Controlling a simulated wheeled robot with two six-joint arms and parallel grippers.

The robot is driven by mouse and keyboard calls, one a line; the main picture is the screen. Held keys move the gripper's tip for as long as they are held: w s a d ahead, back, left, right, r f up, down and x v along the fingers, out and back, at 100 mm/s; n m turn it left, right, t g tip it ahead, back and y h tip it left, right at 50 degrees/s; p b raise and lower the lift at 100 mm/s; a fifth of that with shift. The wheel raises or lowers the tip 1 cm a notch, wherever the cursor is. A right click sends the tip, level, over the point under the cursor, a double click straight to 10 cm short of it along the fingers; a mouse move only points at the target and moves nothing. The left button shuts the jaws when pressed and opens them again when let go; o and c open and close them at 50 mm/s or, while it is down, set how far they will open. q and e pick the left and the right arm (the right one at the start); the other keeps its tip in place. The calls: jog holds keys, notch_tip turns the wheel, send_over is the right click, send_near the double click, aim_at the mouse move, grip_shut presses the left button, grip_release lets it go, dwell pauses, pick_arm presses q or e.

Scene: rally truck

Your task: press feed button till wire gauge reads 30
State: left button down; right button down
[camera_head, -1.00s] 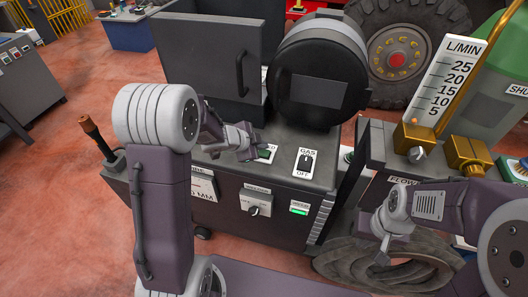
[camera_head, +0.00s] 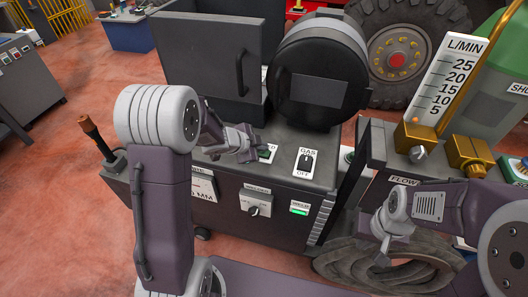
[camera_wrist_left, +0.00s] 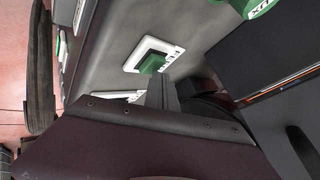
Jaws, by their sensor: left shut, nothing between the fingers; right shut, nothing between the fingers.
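The green feed button (camera_head: 266,153) sits in a white labelled plate on top of the dark welder box, partly hidden by my left gripper. It also shows in the left wrist view (camera_wrist_left: 152,63). My left gripper (camera_head: 256,154) is shut and empty, its tips right at the button. In the left wrist view its fingers (camera_wrist_left: 161,90) overlap the button's near edge; I cannot tell whether they press it. A white panel (camera_head: 204,187) ending in "MM" is on the box front; my left arm hides most of its reading. My right gripper (camera_head: 382,258) is shut and empty at lower right.
A gas switch (camera_head: 307,162) stands right of the button. Behind are a round dark spool cover (camera_head: 318,85) and a raised dark lid (camera_head: 212,60). A front knob (camera_head: 254,210) and a lit green indicator (camera_head: 299,209) are below. A coiled hose (camera_head: 345,265) lies at the right.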

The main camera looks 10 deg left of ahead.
aim_at(262, 153)
pick_arm(q)
jog(key=shift+f, duration=0.4)
jog(key=shift+r, duration=0.1)
dwell(0.4)
jog(key=shift+r+p, duration=0.7)
jog(key=shift+r, duration=0.05)
jog(key=shift+r, duration=0.1)
notch_tip(262, 153, up, 5)
jog(key=p, duration=0.5)
jog(key=shift+p, duration=0.3)
